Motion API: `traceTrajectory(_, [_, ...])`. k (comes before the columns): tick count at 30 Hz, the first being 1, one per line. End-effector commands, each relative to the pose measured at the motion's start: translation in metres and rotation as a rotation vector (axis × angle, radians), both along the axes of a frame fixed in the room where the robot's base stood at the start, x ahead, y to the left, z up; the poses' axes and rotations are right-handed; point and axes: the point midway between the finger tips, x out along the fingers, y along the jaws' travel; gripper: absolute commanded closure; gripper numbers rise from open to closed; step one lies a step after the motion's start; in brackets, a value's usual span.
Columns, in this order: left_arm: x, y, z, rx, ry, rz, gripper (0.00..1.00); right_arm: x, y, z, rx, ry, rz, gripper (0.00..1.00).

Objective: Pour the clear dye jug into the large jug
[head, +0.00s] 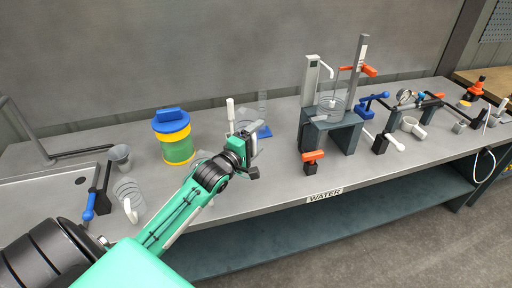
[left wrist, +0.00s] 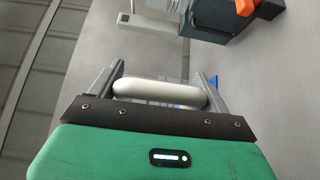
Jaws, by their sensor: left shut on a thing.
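My left gripper (head: 246,146) is over the middle of the bench, shut on a white handle. In the left wrist view the white handle (left wrist: 160,94) lies across between the two fingers. A clear, ringed vessel (head: 246,117) shows just behind the gripper, partly hidden by it; I take it to be the jug on that handle. Whether it touches the bench, and any liquid in it, I cannot tell. Another clear jug (head: 127,188) with a white handle stands at the left, by the sink. I cannot tell which is the large one. My right gripper is not in view.
A yellow-green canister with a blue lid (head: 173,136) stands left of the gripper. A dark stand (head: 331,133) with a clear vessel is to the right, an orange-handled valve (head: 313,160) before it. Several fittings crowd the right end.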

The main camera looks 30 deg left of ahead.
Motion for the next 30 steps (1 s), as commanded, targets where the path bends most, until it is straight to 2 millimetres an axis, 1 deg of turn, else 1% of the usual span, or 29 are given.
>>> traceTrajectory(1, [0.0, 0.0, 0.005, 0.001, -0.004, 0.0, 0.54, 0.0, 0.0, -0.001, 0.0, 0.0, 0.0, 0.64])
traceTrajectory(6, [0.0, 0.0, 0.014, 0.001, -0.004, 0.0, 0.54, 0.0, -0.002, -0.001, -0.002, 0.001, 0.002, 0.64])
traceTrajectory(11, [-0.006, 0.005, 0.012, -0.002, -0.001, 0.0, 0.54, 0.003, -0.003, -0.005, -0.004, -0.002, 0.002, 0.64])
traceTrajectory(14, [-0.016, 0.014, 0.005, -0.002, 0.0, -0.004, 0.54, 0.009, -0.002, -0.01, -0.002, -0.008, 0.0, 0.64])
traceTrajectory(21, [-0.054, 0.038, -0.013, 0.0, 0.0, -0.038, 0.54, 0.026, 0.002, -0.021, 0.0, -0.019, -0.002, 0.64])
traceTrajectory(30, [-0.094, 0.054, -0.021, 0.0, -0.002, -0.096, 0.54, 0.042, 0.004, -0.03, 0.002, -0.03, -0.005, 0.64])
